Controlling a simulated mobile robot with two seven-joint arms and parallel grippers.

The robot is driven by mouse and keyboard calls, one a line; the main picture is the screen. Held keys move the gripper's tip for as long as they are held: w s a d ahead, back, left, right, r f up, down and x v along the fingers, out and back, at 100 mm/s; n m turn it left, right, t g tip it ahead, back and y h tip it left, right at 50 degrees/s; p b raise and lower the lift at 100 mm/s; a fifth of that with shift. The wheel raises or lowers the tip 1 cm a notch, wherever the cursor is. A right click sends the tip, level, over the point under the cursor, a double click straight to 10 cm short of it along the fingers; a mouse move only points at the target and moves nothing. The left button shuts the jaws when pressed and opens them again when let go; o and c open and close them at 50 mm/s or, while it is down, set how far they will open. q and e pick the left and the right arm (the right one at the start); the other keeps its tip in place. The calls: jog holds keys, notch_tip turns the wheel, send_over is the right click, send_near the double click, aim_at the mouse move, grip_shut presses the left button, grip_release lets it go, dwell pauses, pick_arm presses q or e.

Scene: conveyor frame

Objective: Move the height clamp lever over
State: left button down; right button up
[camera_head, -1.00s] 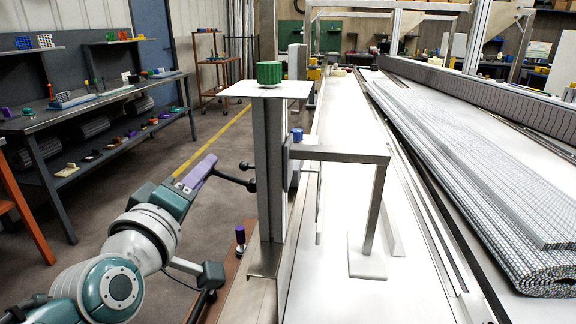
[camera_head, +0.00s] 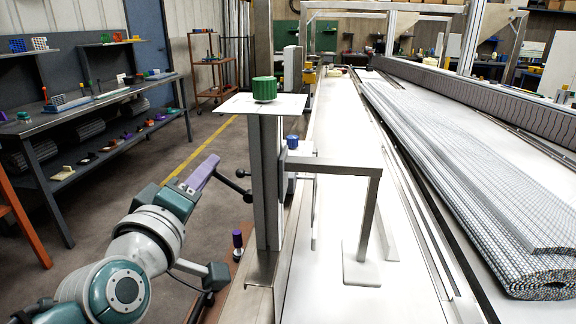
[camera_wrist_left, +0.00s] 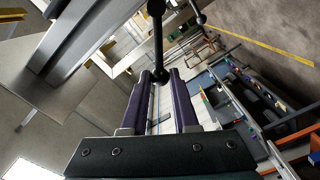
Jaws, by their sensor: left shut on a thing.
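The height clamp lever (camera_head: 233,183) is a black rod with dark ball ends, at the left side of a grey upright column (camera_head: 266,190). It slants down to the right from my left gripper (camera_head: 214,164). In the left wrist view the lever (camera_wrist_left: 158,42) runs up from between the purple fingertips, where its near ball sits. My left gripper (camera_wrist_left: 161,74) is shut on that ball end. A second short black rod with a ball (camera_head: 240,173) shows just above the lever. My right gripper is in neither view.
The column carries a white plate (camera_head: 225,104) with a green ribbed knob (camera_head: 264,89) on it. A grey bracket arm (camera_head: 335,166) with a blue knob (camera_head: 292,141) reaches right over the white conveyor bed (camera_head: 340,120).

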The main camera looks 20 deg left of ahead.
pick_arm(q)
jog(key=shift+w+d+r+p, duration=0.2)
jog(key=shift+d+r+p, duration=0.55)
jog(key=shift+r+p, duration=0.1)
jog(key=shift+w+d+r+p, duration=0.2)
jog(key=shift+d+r+p, duration=0.25)
jog(key=shift+d, duration=0.25)
jog(key=c, duration=0.6)
grip_release()
jog(key=shift+f, duration=0.1)
